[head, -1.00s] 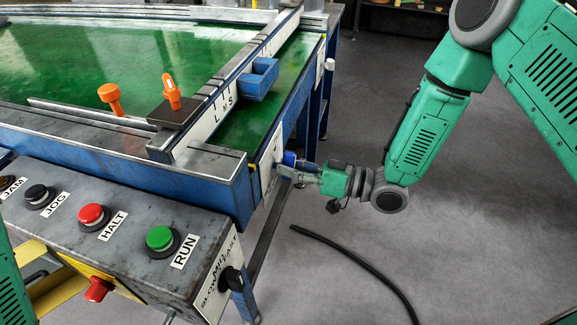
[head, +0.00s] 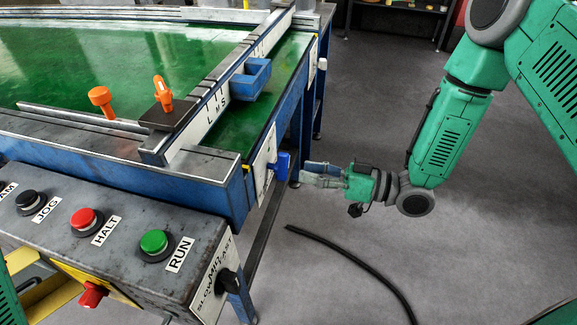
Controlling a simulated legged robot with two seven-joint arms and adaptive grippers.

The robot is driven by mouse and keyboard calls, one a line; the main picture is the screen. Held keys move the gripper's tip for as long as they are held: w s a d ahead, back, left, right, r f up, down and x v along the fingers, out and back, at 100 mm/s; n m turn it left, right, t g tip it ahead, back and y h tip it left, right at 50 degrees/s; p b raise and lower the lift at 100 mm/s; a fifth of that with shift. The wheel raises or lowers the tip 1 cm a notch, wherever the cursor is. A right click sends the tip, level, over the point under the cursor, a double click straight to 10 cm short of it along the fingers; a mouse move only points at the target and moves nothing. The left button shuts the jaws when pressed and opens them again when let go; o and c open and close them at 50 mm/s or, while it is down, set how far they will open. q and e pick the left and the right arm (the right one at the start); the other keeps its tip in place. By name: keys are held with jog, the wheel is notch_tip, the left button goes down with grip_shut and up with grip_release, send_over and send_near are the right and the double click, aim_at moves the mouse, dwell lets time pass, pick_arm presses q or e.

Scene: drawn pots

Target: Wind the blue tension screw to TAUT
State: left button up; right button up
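The blue tension screw (head: 282,165) sticks out from a white plate (head: 264,166) on the right side of the conveyor frame. Its handle looks upright; any marks on the plate, such as TAUT, are too small to read. My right gripper (head: 303,173) is just right of the screw, pointing left at it. Its two fingers are spread, with a small gap of floor between them and the screw, and it holds nothing. My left gripper is out of view; only green parts of my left arm show at the left edge.
A control box (head: 120,240) with JOG, HALT and RUN buttons and a black speed knob (head: 229,283) stands at the front left. A blue block (head: 251,78) and orange handles (head: 163,93) sit above the green belt (head: 140,60). A black cable (head: 350,256) lies on otherwise clear floor.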

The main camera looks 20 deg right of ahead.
jog(key=v, duration=0.5)
jog(key=shift+s+d, duration=0.15)
jog(key=shift+d, duration=0.15)
